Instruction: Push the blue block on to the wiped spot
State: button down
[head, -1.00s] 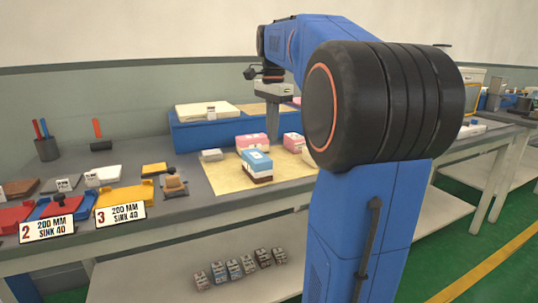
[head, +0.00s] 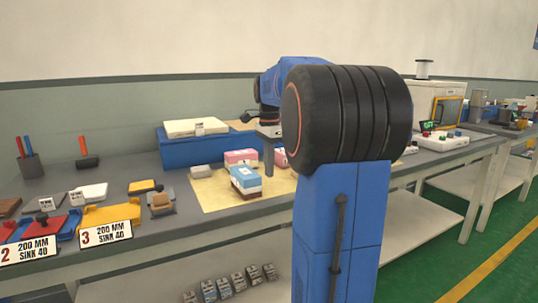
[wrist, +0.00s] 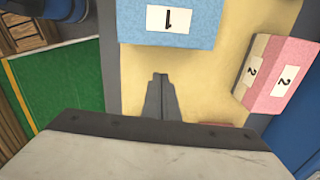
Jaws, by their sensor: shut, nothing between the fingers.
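The blue block (head: 246,179), blue on top with a white band and dark red-brown base, stands on the pale yellow mat (head: 213,196). In the wrist view the blue block (wrist: 170,28) shows a white label "1" at the top edge. My gripper (head: 268,174) is shut and empty, pointing down beside the block's right side in the head view. In the wrist view my gripper's fingertips (wrist: 160,76) lie just short of the block, with a small gap of mat between. I cannot make out a wiped spot on the mat.
Pink blocks (head: 240,157) stand behind the blue block; a pink block labelled "2" (wrist: 285,78) lies right of my fingers in the wrist view. A blue platform (head: 185,151) stands behind.

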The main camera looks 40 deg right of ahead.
jog(key=shift+w+a, duration=0.2)
jog(key=shift+a, duration=0.4)
jog(key=shift+w+a, duration=0.15)
jog(key=shift+a, duration=0.4)
jog(key=shift+w+a, duration=0.25)
jog(key=shift+a, duration=0.5)
jog(key=shift+a, duration=0.1)
jog(key=w+a, duration=0.1)
jog(key=a, duration=0.3)
jog(key=w+a, duration=0.2)
jog(key=a, duration=0.3)
jog(key=w+a, duration=0.1)
jog(key=a, duration=0.3)
jog(key=shift+w+a, duration=0.25)
jog(key=shift+a, duration=0.15)
jog(key=shift+d, duration=0.1)
